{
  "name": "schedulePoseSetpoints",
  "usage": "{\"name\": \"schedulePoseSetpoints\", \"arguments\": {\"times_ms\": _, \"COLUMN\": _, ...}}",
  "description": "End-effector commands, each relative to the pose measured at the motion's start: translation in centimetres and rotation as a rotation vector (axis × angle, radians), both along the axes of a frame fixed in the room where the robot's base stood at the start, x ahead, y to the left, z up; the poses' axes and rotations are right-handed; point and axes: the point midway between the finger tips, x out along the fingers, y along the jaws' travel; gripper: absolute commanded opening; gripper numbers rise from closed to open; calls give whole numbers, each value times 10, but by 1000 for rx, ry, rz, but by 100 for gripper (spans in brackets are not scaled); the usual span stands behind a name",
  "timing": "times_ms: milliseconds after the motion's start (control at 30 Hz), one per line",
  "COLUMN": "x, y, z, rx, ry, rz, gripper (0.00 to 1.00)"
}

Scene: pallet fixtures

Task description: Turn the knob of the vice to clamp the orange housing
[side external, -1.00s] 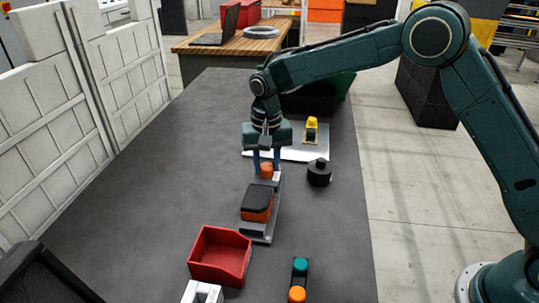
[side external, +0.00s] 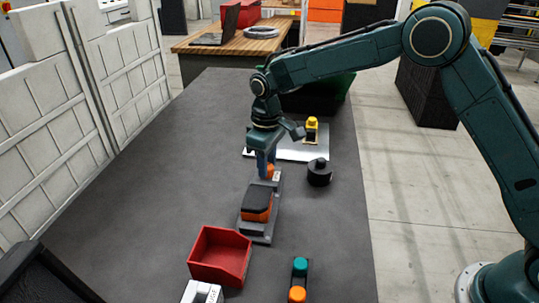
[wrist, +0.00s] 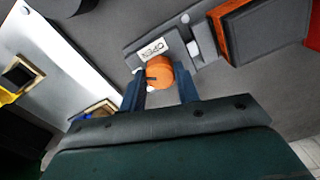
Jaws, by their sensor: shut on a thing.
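The vice (side external: 258,236) is a grey fixture lying along the dark table. The orange housing (side external: 252,212), with a dark top, sits in it, and it also shows in the wrist view (wrist: 228,12). The orange knob (wrist: 160,71) is at the vice's far end, beside a white label. My gripper (wrist: 160,90) is shut on the knob, with one blue finger on each side of it. In the side view my gripper (side external: 267,170) points down over the knob and hides part of it. I cannot tell whether the vice's jaw touches the housing.
A black round part (side external: 319,173) stands just right of the vice. A white plate (side external: 300,152) with a yellow-topped piece (side external: 311,126) lies behind. A red bin (side external: 220,254) and a box with teal and orange buttons (side external: 298,280) are in front. The table's left side is clear.

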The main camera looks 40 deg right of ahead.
Motion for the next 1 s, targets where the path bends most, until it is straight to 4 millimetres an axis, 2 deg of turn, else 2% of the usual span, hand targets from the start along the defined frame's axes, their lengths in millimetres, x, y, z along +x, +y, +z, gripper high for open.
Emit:
{"name": "schedulePoseSetpoints", "arguments": {"times_ms": 500, "x": 1, "y": 0, "z": 1, "rx": 1, "ry": -3, "rz": 443, "gripper": 9}}
{"name": "schedulePoseSetpoints", "arguments": {"times_ms": 733, "x": 1, "y": 0, "z": 1, "rx": 1, "ry": -3, "rz": 543, "gripper": 9}}
{"name": "schedulePoseSetpoints", "arguments": {"times_ms": 1000, "x": 1, "y": 0, "z": 1, "rx": 0, "ry": -3, "rz": 575, "gripper": 9}}
